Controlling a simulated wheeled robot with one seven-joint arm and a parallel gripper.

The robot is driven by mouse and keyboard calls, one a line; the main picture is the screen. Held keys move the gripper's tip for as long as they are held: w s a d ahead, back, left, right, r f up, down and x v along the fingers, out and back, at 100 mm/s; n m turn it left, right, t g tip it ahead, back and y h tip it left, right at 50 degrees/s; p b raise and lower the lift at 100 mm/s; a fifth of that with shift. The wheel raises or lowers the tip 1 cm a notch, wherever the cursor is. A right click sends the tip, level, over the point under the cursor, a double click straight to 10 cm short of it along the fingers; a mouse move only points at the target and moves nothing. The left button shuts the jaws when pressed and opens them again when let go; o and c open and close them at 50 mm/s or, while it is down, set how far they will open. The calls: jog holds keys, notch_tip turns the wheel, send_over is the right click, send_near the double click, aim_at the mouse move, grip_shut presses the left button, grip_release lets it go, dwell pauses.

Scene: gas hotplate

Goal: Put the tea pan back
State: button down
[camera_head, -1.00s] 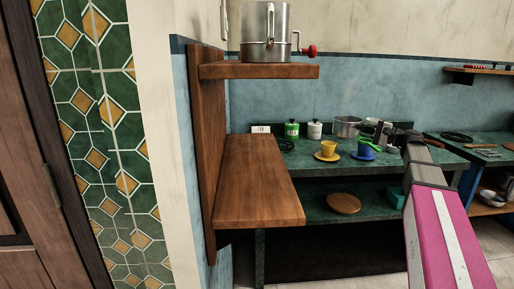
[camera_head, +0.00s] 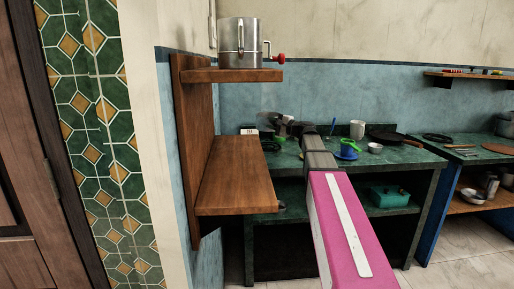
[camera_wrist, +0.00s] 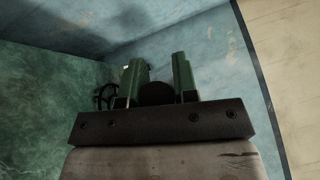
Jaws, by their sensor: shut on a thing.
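My gripper (camera_wrist: 158,88) is shut on a dark rounded thing (camera_wrist: 156,94) between its green fingers in the wrist view; it is likely the tea pan's handle. In the head view, my gripper (camera_head: 288,124) is small and partly behind my arm, above the left end of the green counter (camera_head: 395,155). A greyish pan shape (camera_head: 267,117) shows at its left, too small to make out clearly. The wrist view shows a black ring-shaped grate (camera_wrist: 105,97) beside the left finger, near the blue wall.
A brown wooden shelf unit (camera_head: 235,185) stands left of the counter, with a metal sifter (camera_head: 238,45) on its upper board. My arm hides the counter's middle.

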notch_tip(320, 180, down, 10)
jog(key=shift+r, duration=0.15)
dwell(0.5)
jog(key=c, duration=0.9)
grip_release()
jog(key=shift+f, duration=0.2)
